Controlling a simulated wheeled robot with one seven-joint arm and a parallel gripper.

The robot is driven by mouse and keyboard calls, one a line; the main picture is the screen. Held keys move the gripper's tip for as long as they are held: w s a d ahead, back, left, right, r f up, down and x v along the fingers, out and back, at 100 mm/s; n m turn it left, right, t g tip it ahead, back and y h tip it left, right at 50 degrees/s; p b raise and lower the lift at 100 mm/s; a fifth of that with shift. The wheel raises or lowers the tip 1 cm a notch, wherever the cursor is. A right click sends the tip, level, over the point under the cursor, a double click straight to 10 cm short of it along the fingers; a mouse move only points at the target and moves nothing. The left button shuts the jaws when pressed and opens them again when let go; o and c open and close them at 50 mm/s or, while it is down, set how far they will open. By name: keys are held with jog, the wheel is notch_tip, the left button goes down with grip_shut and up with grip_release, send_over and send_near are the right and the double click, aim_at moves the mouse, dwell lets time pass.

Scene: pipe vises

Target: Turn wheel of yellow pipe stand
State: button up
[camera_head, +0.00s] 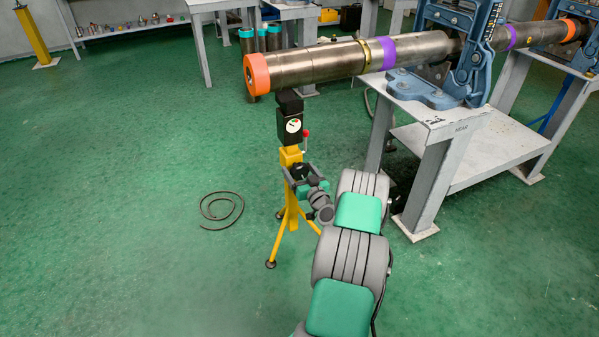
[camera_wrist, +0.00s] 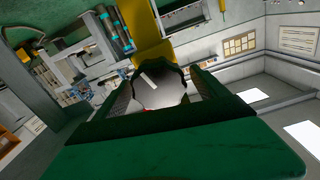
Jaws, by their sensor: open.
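The yellow pipe stand (camera_head: 290,200) stands upright on tripod legs under the free end of a long steel pipe (camera_head: 315,65). Its black head carries a round white gauge (camera_head: 293,126). A dark round wheel (camera_head: 300,170) sits on the front of the yellow post. My gripper (camera_head: 298,182) is at the wheel, with its fingers apart. In the wrist view, the dark wheel (camera_wrist: 160,88), with a pale face, lies between the open fingers of my gripper (camera_wrist: 161,90). Part of its rim is hidden by the gripper. I cannot tell whether the fingers touch it.
A small lever with a red knob (camera_head: 306,133) sticks out beside the gauge. A grey steel table (camera_head: 455,128) with blue pipe vises (camera_head: 470,55) stands at the right. A coiled cable (camera_head: 221,210) lies on the green floor at the left, with free floor around it.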

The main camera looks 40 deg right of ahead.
jog(key=shift+c, duration=0.2)
jog(key=c, duration=1.3)
